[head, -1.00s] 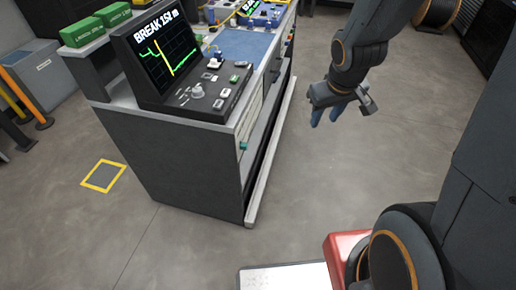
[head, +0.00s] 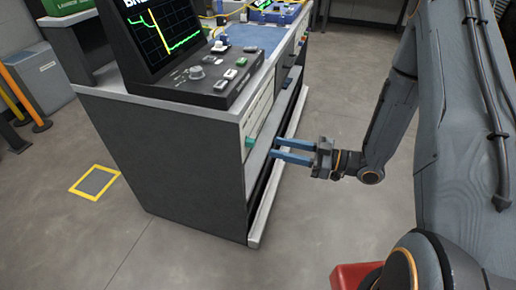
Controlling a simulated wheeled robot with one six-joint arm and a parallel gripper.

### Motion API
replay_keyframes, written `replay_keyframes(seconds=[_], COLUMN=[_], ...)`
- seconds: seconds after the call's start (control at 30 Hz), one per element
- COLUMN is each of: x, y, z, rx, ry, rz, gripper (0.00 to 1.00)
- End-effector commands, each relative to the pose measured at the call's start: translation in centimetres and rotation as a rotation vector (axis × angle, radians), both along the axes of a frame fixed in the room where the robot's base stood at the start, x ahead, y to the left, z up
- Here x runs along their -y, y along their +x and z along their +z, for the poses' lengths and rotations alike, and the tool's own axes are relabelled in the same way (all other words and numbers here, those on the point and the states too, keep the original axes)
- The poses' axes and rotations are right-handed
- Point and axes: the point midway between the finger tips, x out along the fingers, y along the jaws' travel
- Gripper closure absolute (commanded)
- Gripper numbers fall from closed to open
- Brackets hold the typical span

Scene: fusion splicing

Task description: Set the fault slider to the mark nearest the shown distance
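The fault slider (head: 250,141) is a small teal knob at the near, lower end of a pale scale strip (head: 260,112) on the bench's right side face. The strip's marks are too small to read. The tester screen (head: 160,32) shows a yellow and green trace. Its heading is mostly cut off now; a second ago it read "BREAK 152 m". My gripper (head: 276,148) is open and empty. Its two blue fingers point left toward the slider, with a small gap between tips and knob in the picture. I cannot tell the depth gap.
The bench (head: 170,150) has a ledge rail (head: 275,190) along its right foot. A control panel with a knob (head: 196,72) and several buttons stands on top. Green boxes (head: 65,7) are at the left.

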Motion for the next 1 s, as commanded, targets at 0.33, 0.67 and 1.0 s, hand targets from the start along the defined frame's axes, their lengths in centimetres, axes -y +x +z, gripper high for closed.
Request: replay_keyframes(seconds=[0.33, 0.67, 1.0], x=[-4.4, -7.1, -7.2], y=[1.3, 2.4, 2.5], z=[0.1, 0.1, 0.1], rx=[0.002, 0.001, 0.001], ry=[0.008, 0.007, 0.007], rz=[0.01, 0.006, 0.004], gripper=[0.64, 0.64, 0.76])
